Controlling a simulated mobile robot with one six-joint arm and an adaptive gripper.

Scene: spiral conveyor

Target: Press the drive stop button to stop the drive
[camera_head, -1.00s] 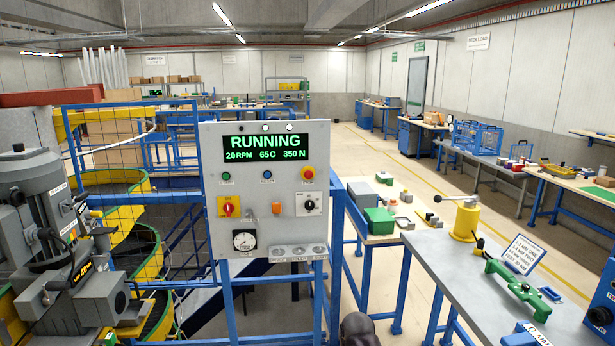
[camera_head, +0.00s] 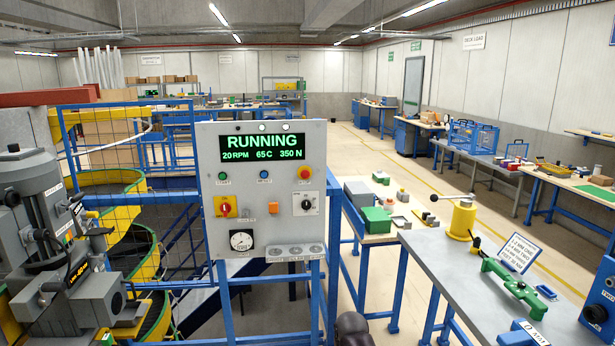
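The grey control panel (camera_head: 210,235) stands upright in the middle of the head view. Its display (camera_head: 263,147) reads RUNNING, 20 RPM, 65 C, 350 N in green. The labels are small; the green one seems to read START, and the red one's label is too small to read surely. Lower are a red and yellow rotary switch (camera_head: 225,207), an orange part (camera_head: 273,208), a black selector (camera_head: 306,204) and a dial gauge (camera_head: 241,240). My gripper is not in view.
The spiral conveyor (camera_head: 120,180) with green and yellow edges is at left behind blue rails. A grey machine (camera_head: 45,235) stands in front of it. A grey workbench (camera_head: 440,260) with a yellow and a green tool is at right.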

